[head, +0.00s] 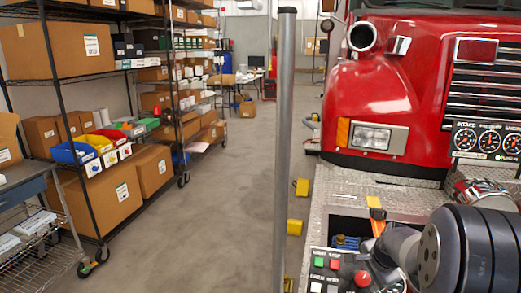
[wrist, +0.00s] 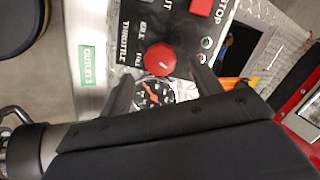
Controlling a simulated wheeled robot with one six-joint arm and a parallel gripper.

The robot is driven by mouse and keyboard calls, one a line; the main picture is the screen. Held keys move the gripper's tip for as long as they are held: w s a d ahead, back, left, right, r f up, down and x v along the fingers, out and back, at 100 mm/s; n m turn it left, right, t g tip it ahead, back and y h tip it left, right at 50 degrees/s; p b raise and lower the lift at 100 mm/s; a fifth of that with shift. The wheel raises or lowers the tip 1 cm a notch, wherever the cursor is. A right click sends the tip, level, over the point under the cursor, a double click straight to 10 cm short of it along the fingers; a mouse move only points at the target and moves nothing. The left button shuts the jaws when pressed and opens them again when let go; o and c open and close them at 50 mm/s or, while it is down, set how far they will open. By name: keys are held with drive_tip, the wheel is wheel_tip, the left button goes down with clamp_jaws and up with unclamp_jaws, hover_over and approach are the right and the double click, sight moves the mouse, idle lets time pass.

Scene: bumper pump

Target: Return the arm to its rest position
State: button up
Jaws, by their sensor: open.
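My gripper (wrist: 166,86) shows in the wrist view with its two dark fingers spread apart and nothing between them. Beyond the fingertips is a red knob (wrist: 160,58) on a black control panel (wrist: 185,22) marked THROTTLE. A round gauge (wrist: 155,92) lies just below the knob, partly covered by my gripper's body. I cannot tell whether a finger touches the panel. In the head view my arm reaches in at lower right over the control panel (head: 318,272), which carries a red knob (head: 362,278) and several coloured buttons. My fingertips are not clear in that view.
A red truck (head: 400,90) with a metal bumper (head: 340,185) fills the right. A gauge panel (head: 486,140) stands near my arm. A grey vertical pole (head: 285,130) rises at centre. Loaded shelves (head: 95,72) line the left, with a clear floor aisle (head: 215,200) between.

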sight(364, 278)
drive_tip(key=shift+x, duration=2)
drive_tip(key=shift+r, duration=0.1)
